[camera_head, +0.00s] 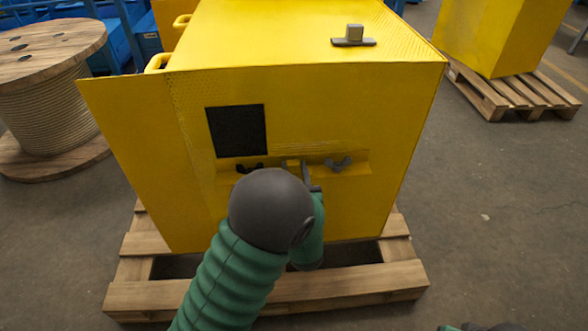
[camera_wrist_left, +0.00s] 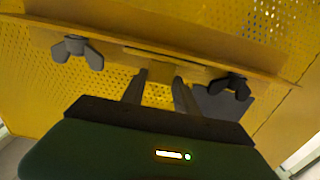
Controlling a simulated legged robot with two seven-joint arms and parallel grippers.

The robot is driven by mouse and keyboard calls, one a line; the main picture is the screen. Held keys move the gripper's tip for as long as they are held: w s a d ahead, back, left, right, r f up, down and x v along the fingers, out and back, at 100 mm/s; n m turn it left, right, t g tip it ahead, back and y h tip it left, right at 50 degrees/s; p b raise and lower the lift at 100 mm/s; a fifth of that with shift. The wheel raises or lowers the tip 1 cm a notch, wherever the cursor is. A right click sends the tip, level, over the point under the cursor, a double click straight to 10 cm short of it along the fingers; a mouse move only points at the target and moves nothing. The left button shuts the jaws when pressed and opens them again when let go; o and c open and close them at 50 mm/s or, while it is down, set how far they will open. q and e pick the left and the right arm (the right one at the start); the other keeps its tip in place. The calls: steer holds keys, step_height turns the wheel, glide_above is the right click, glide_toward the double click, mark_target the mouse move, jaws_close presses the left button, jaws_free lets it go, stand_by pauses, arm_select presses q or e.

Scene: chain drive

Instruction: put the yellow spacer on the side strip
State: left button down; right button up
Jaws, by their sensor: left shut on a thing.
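My left gripper (camera_head: 300,167) is shut on the yellow spacer (camera_head: 292,163), at the front face of the yellow machine housing. The spacer also shows between the two fingers in the left wrist view (camera_wrist_left: 160,82). The side strip (camera_head: 361,168) is a yellow ledge across the lower front face, with a grey wing nut (camera_head: 338,165) on the right and a dark wing nut (camera_head: 250,168) on the left. The spacer is between the wing nuts, close to the strip; I cannot tell whether they touch. My left wrist and arm hide the part below.
The yellow housing (camera_head: 320,95) stands on a wooden pallet (camera_head: 350,290). A black square (camera_head: 237,130) is on its front face, and a grey handle piece (camera_head: 354,37) is on top. A cable drum (camera_head: 45,90) stands left. Open floor (camera_head: 500,200) lies right.

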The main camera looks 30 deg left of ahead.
arm_select(q)
steer(key=c, duration=0.9)
jaws_free()
steer(key=shift+w+d+f, duration=0.1)
steer(key=shift+d, duration=0.15)
steer(key=shift+a, duration=0.2)
arm_select(e)
steer(key=shift+d+f, duration=0.1)
steer(key=shift+f, duration=0.05)
